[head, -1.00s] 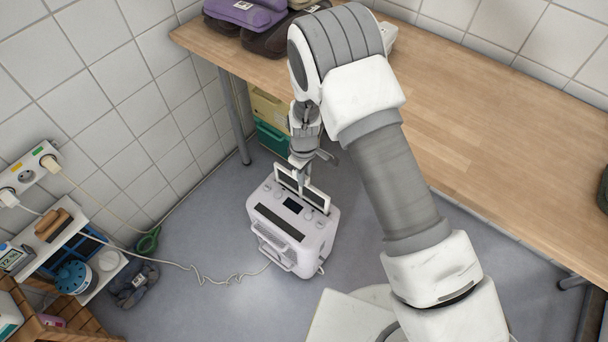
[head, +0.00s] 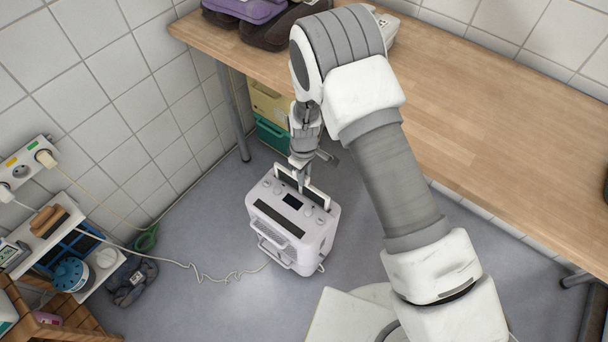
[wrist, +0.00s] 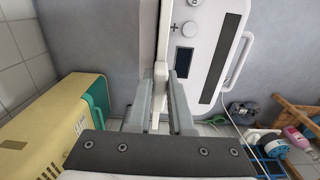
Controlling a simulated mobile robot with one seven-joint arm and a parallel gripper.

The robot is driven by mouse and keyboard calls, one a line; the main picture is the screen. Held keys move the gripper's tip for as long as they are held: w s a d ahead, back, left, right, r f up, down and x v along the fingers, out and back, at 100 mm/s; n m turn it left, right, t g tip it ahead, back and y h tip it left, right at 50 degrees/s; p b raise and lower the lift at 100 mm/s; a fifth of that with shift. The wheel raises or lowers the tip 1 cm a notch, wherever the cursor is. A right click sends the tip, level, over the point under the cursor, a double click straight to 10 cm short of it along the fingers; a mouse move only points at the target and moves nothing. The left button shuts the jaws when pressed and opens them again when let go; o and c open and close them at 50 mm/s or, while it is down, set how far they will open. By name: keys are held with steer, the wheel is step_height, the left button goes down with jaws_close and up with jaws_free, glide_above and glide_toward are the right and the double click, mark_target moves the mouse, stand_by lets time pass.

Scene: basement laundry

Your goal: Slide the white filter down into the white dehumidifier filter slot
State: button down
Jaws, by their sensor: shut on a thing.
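The white dehumidifier (head: 293,228) stands upright on the grey floor, with knobs, a small dark display and a dark grille on its top. It also shows in the wrist view (wrist: 207,50). The white filter (head: 318,194) is a thin framed panel standing upright at the back edge of the dehumidifier's top, its lower part out of sight. My gripper (head: 302,186) points down from above and is shut on the filter. In the wrist view the fingers (wrist: 160,95) close on the filter's white edge (wrist: 161,72). The slot itself is hidden, so how deep the filter sits cannot be told.
A wooden worktop (head: 480,120) runs behind and to the right, with purple and dark folded items (head: 250,12) on it. Yellow and green boxes (head: 271,135) stand under it. A cable (head: 205,270) crosses the floor to the left. A small shelf (head: 50,235) stands left.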

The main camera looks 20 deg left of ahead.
mark_target(304, 189)
steer(key=shift+f+b, duration=2.45)
steer(key=shift+f, duration=1.3)
steer(key=c, duration=0.7)
jaws_free()
steer(key=shift+c, duration=0.2)
step_height(304, 189, up, 21)
steer(key=p, duration=1.5)
steer(key=shift+p, duration=0.3)
steer(key=shift+s+f, duration=0.1)
